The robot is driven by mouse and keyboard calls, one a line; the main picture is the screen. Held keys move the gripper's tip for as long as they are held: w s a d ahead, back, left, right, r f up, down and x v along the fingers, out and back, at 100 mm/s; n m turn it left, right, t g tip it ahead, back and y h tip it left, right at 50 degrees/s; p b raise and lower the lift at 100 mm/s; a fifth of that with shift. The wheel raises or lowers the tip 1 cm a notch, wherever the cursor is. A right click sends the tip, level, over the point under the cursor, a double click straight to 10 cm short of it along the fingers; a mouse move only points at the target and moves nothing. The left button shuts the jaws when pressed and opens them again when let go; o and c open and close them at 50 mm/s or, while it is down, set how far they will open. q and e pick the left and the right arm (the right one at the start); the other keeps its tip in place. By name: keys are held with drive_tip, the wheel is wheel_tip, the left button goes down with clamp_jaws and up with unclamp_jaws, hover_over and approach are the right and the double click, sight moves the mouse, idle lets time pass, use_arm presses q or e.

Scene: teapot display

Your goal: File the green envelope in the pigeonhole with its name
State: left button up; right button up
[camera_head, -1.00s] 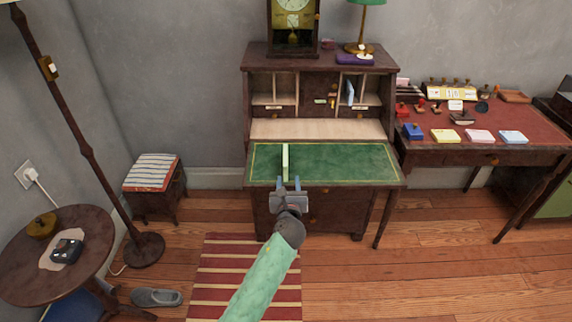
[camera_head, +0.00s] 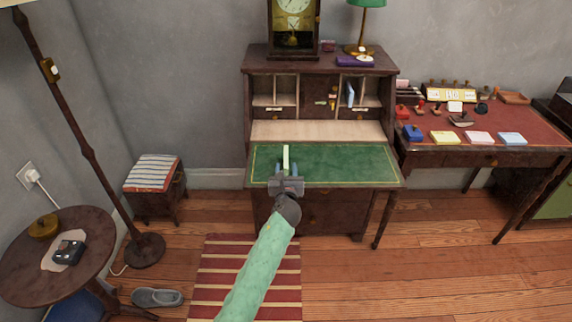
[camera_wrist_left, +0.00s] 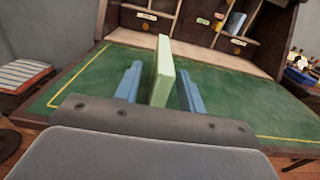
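The green envelope (camera_head: 286,155) stands upright on edge on the green desk top (camera_head: 345,166); it also shows in the left wrist view (camera_wrist_left: 163,70). My left gripper (camera_head: 286,171) is open at its near end. In the left wrist view the two blue fingers (camera_wrist_left: 158,88) lie either side of the envelope, with a gap on each side. The pigeonholes (camera_head: 286,84) are at the back of the desk, some with small labels too small to read. A blue envelope (camera_head: 350,94) stands in a right-hand pigeonhole. My right gripper is not in view.
A clock (camera_head: 293,28) and a green lamp (camera_head: 361,47) stand on top of the desk. A side table (camera_head: 540,132) with stamps and coloured pads is at the right. A floor lamp (camera_head: 84,145) and a stool (camera_head: 154,178) are at the left. The desk top right of the envelope is clear.

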use_arm(q)
clamp_jaws()
drive_tip(key=shift+r, duration=0.1)
